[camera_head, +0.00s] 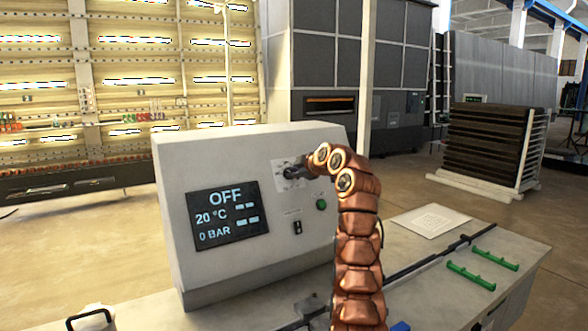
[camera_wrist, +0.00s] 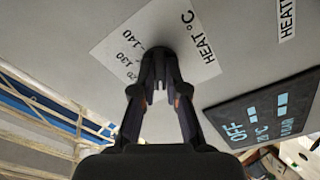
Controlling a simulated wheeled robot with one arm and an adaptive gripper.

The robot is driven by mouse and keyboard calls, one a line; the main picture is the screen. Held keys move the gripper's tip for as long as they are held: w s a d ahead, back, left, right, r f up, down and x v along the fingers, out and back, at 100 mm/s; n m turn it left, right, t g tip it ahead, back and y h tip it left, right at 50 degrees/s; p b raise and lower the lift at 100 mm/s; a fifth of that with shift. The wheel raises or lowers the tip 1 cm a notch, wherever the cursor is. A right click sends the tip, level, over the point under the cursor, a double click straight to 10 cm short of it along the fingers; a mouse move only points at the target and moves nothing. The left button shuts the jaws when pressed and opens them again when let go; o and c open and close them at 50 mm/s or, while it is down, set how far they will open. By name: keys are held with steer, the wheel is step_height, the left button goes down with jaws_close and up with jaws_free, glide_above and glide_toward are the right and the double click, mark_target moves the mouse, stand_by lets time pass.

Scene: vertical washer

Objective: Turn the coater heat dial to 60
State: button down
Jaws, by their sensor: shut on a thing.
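The coater control box (camera_head: 325,136) stands on the table in the head view. Its dark screen (camera_head: 227,215) reads OFF, 20 °C and 0 BAR. The heat dial plate (camera_wrist: 185,18) is white and marked HEAT °C, with 130 and 140 readable in the wrist view. My gripper (camera_wrist: 160,72) is at the plate, its dark fingers shut on the heat dial (camera_wrist: 160,52). The fingers cover most of the dial, so its pointer cannot be read. In the head view my gripper (camera_head: 291,171) reaches the dial from the right and hides part of the plate.
A green button (camera_head: 321,204) and a small black switch (camera_head: 298,228) sit below the dial on the same face. A white sheet (camera_head: 430,220), green holders (camera_head: 470,276) and a dark rail (camera_head: 425,262) lie on the table to the right. Space before the panel is otherwise open.

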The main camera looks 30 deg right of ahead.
steer(key=shift+r+n+p, duration=0.15)
steer(key=shift+n+p, duration=0.4)
steer(key=shift+n, duration=0.65)
steer(key=shift+n+p, duration=0.4)
steer(key=shift+n, duration=0.6)
steer(key=c, duration=1.2)
jaws_free()
